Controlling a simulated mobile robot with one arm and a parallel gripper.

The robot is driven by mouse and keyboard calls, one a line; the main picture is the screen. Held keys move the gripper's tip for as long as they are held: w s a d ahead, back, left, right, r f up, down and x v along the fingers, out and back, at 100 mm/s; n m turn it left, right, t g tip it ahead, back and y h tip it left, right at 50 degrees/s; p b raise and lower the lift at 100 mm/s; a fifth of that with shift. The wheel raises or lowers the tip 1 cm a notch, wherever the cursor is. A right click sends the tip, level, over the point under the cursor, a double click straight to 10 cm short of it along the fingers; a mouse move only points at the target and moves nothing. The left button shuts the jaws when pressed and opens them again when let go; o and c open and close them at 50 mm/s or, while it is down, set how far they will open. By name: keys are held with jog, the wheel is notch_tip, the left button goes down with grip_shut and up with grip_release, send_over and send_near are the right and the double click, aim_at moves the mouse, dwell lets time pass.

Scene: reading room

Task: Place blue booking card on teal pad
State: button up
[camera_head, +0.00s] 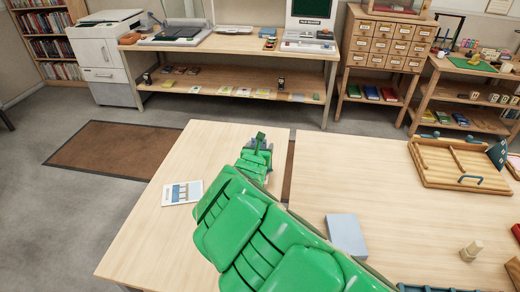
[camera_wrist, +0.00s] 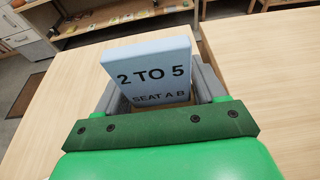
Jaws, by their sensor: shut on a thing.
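The blue booking card (camera_wrist: 152,66) is pale blue and marked "2 TO 5 SEAT A B". In the wrist view it stands up tilted between my gripper's jaws (camera_wrist: 158,98), which are shut on it. In the head view my gripper (camera_head: 256,150) is over the far part of the left table, and the card cannot be made out clearly there. I cannot pick out a teal pad for certain. A pale blue-grey flat square (camera_head: 346,236) lies on the right table, beside my arm.
A white card with a blue picture (camera_head: 182,193) lies on the left table (camera_head: 150,240). The right table holds a wooden tray (camera_head: 428,172) and a small wooden stamp (camera_head: 471,251).

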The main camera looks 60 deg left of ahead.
jog(key=shift+f, duration=0.25)
jog(key=shift+f, duration=0.1)
jog(key=o, duration=1.2)
jog(key=shift+d, duration=0.1)
jog(key=shift+s+d+r, duration=0.25)
jog(key=shift+s+r, duration=0.1)
jog(key=shift+s, duration=0.05)
jog(key=shift+s+d+r, duration=0.1)
jog(key=shift+s+d, duration=0.3)
jog(key=shift+d, duration=0.1)
jog(key=shift+v, duration=2.55)
